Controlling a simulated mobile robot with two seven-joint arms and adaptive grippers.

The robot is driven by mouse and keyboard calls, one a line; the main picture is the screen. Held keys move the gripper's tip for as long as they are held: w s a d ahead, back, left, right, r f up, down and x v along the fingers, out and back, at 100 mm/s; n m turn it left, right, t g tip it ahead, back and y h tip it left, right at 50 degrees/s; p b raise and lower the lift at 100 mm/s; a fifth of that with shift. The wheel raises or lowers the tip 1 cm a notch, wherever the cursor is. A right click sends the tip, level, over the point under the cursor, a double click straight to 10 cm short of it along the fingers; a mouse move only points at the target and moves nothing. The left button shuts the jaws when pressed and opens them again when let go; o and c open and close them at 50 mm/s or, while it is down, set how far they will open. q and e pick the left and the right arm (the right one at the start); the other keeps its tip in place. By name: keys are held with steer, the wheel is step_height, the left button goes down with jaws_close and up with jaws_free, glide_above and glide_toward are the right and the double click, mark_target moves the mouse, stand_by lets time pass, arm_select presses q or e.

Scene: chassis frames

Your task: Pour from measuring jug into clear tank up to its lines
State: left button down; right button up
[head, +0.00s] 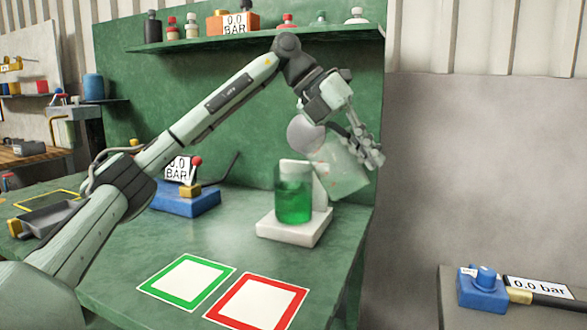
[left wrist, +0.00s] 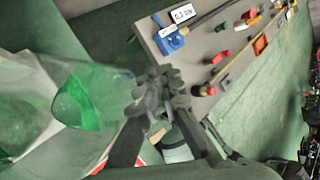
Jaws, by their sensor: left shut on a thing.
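My left gripper (head: 366,148) is shut on the measuring jug (head: 347,173), a pale see-through vessel held tilted above and to the right of the clear tank. The clear tank (head: 293,200) holds green liquid and stands upright on a white stand (head: 290,232). In the left wrist view the gripper (left wrist: 158,98) shows at the middle, with the pale jug (left wrist: 25,100) at the left. Green liquid shows there too; I cannot tell whether it is in the jug or the tank. The tank's lines are too small to read. My right gripper is not in view.
A green-framed square (head: 188,281) and a red-framed square (head: 258,302) lie empty at the bench front. A blue device with a red-knobbed lever (head: 185,203) stands left of the tank. A shelf (head: 255,42) with bottles runs above. A grey side table (head: 500,318) is at right.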

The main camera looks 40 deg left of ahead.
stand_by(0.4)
arm_select(q)
steer(key=shift+d+f, duration=0.2)
steer(key=shift+f, duration=0.2)
steer(key=d+f+y, duration=0.2)
steer(key=f+y, duration=0.1)
steer(key=f, duration=0.2)
steer(key=d+f+m+y+b, duration=0.1)
steer(key=d+f+y, duration=0.1)
steer(key=f+y, duration=0.2)
steer(key=shift+d+f+m, duration=0.3)
steer(key=shift+f, duration=0.25)
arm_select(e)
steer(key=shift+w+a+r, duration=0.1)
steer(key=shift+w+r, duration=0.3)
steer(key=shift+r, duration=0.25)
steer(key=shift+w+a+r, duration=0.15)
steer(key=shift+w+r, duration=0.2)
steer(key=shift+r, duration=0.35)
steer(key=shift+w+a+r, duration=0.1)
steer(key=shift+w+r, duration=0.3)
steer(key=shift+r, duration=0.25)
arm_select(q)
steer(key=shift+s, duration=0.1)
